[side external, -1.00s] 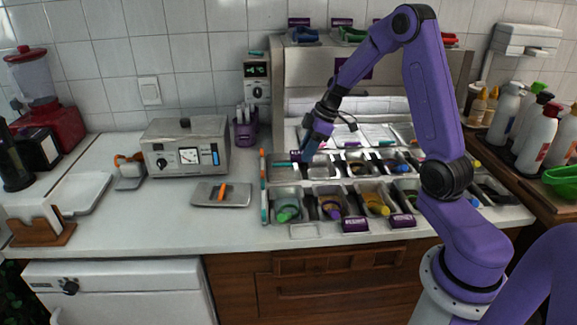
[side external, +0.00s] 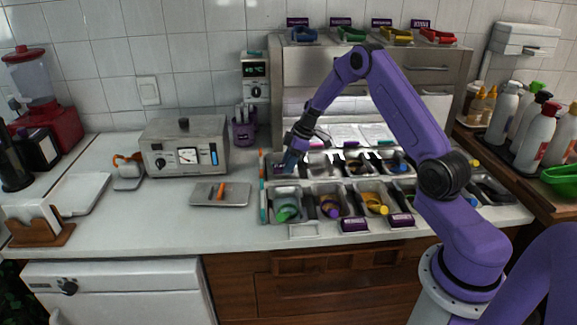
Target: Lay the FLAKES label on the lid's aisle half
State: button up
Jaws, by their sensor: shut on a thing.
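My gripper (side external: 289,167) is lowered over the back left corner of the topping station, shut on a small dark purple label. The gripper mostly covers the label, and its lettering is too small to read. A grey metal lid (side external: 273,172) covers the back left well, directly under my gripper. I cannot tell whether the label touches the lid.
Open wells with colored scoops, such as green (side external: 287,212) and yellow (side external: 377,204), lie in front and to the right. Purple labels (side external: 355,224) stand along the front edge. A small tray (side external: 221,194) with an orange-handled tool lies left, with clear counter around it.

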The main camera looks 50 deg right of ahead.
jog(key=shift+f, duration=0.6)
jog(key=shift+f, duration=0.15)
jog(key=o, duration=1)
jog(key=shift+o, duration=0.2)
